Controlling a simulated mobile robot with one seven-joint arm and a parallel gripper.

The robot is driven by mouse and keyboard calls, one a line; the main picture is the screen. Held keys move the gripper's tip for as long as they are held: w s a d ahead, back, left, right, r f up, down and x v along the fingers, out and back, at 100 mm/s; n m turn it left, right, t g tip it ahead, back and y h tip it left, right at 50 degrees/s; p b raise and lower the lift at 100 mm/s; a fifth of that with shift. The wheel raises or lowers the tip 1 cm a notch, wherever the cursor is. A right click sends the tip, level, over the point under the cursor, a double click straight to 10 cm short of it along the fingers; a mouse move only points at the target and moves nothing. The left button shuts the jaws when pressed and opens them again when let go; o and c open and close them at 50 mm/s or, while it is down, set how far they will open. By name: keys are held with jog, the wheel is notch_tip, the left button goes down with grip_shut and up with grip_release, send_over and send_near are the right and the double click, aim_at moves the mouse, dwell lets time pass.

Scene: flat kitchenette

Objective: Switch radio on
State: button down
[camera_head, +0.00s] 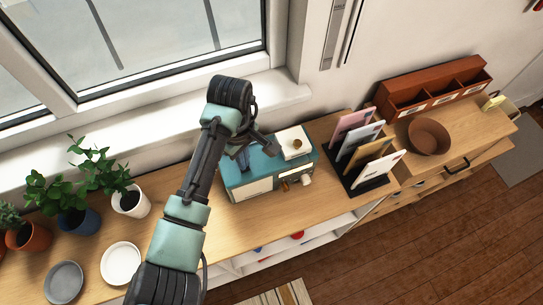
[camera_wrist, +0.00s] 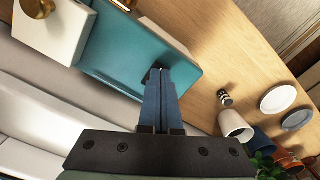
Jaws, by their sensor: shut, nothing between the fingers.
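The radio (camera_head: 268,168) is a teal box on the wooden counter, with a cream front panel and small knobs, one brass and one pale, low on its front right. A white block with a brass knob (camera_head: 295,143) sits on its top at the right; it also shows in the wrist view (camera_wrist: 55,28). My gripper (camera_head: 243,161) is over the left part of the radio's top. In the wrist view, its blue fingers (camera_wrist: 159,72) are together and empty, pointing at the teal top (camera_wrist: 128,42) near an edge. I cannot tell whether they touch it.
A black rack of cards (camera_head: 370,183) stands right of the radio, with a brown bowl (camera_head: 428,136) and a red-brown organizer (camera_head: 435,84) beyond. Potted plants (camera_head: 130,202) and plates (camera_head: 121,262) are at left. The window sill (camera_head: 275,97) runs behind.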

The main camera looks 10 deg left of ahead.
jog(key=shift+r+p, duration=2.9)
jog(key=shift+r, duration=0.15)
jog(key=w+d+r+m+t+b, duration=0.35)
jog(key=w+d+r+t, duration=0.3)
jog(key=w+r, duration=0.35)
jog(key=w+d+r+m+t+h+b, duration=0.1)
jog(key=w+d+r+m+t, duration=0.2)
jog(key=r, duration=0.5)
jog(key=w+d+r+m+t+b, duration=0.1)
jog(key=w+d+r+m+t, duration=0.2)
jog(key=r, duration=0.5)
jog(key=s+d+r+t+h+b, duration=0.1)
jog(key=s+d+r+t, duration=0.2)
jog(key=r+t, duration=0.55)
jog(key=s+a+r+m+t+y+b, duration=0.1)
jog(key=s+r+t, duration=0.5)
jog(key=s+r, duration=1.2)
notch_tip(320, 180, up, 2)
jog(key=shift+r+m+y+b, duration=0.15)
jog(key=shift+m+y+b, duration=0.35)
jog(key=shift+m+b, duration=0.55)
